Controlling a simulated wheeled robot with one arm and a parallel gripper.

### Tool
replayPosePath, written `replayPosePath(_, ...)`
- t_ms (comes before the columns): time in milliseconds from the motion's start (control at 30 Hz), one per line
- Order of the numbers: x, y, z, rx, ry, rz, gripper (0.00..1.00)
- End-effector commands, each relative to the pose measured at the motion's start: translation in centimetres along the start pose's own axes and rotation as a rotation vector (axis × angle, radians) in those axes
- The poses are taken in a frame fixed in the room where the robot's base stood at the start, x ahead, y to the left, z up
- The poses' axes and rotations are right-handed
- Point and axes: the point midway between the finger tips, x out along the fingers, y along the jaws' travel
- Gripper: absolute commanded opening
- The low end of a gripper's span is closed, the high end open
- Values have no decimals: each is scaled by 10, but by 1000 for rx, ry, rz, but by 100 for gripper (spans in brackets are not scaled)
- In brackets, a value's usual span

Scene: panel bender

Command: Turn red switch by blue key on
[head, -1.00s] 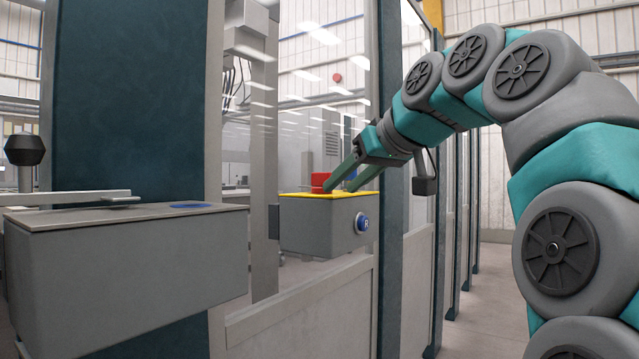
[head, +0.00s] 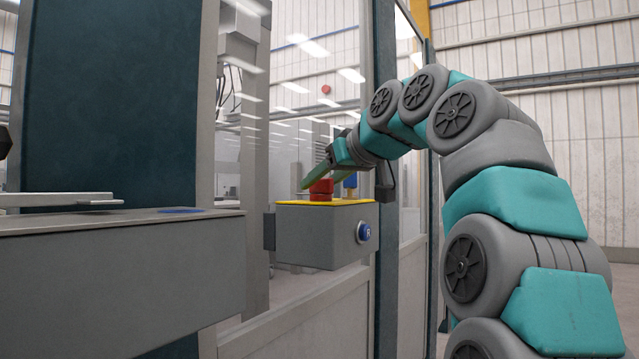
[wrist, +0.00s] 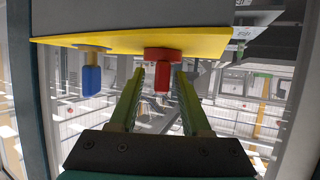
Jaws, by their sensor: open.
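The red switch (head: 321,187) stands on the yellow top plate (head: 290,202) of a grey box. In the wrist view the red switch (wrist: 162,78) has a round base and a narrow handle. The blue key (head: 350,181) stands on the same plate, to the right in the head view. In the wrist view the blue key (wrist: 92,80) is left of the switch, outside the fingers. My gripper (head: 319,180) is open at the red switch. In the wrist view my gripper (wrist: 160,72) has one finger on each side of the handle, with gaps visible. Its far fingertip is partly hidden in the head view.
A blue button marked R (head: 364,232) is on the box's side. A larger grey box (head: 110,265) stands at the left front. A dark teal post (head: 110,100) and glazed machine panels stand close behind. Open floor space shows at the right.

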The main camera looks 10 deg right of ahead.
Motion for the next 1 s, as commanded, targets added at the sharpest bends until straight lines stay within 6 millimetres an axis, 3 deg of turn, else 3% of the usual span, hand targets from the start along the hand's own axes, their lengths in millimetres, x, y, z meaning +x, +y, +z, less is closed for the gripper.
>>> replayPosePath(300,6,0,-1,-1,2,0,48)
replayPosePath(733,6,0,-1,-1,2,0,0)
replayPosePath(1000,7,0,0,0,2,0,0)
